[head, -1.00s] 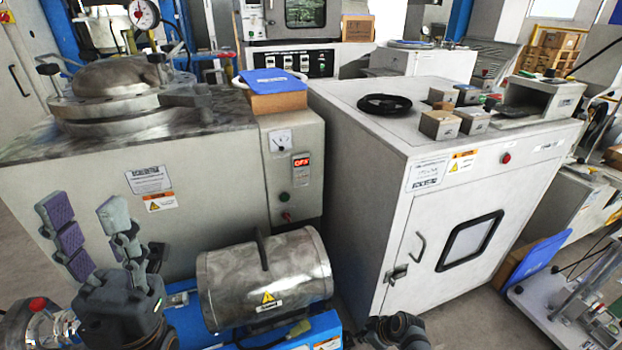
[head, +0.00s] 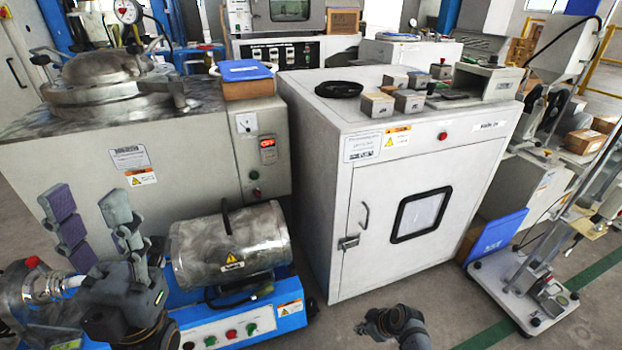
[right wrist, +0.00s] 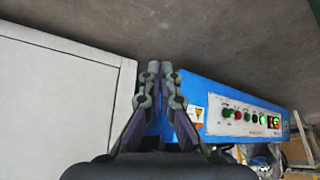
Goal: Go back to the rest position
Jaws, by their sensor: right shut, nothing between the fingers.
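My left gripper (head: 88,203) stands at the lower left of the head view, fingers up and spread apart, with nothing between them. It is in front of the large grey machine (head: 75,165) and left of the metal cylinder (head: 230,245). My right gripper (right wrist: 153,68) shows in the right wrist view with its fingers together and empty. It appears there between a white cabinet side and the blue base (right wrist: 210,100) with buttons. In the head view, part of my right arm (head: 405,325) shows low in front of the white oven (head: 350,215); its fingertips are hard to make out there.
Small sample blocks (head: 377,105) and a black round dish (head: 338,88) lie on the oven top. A wheeled test stand (head: 530,300) is at the right, near a blue panel (head: 495,237). Bare floor (head: 345,315) lies in front of the oven.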

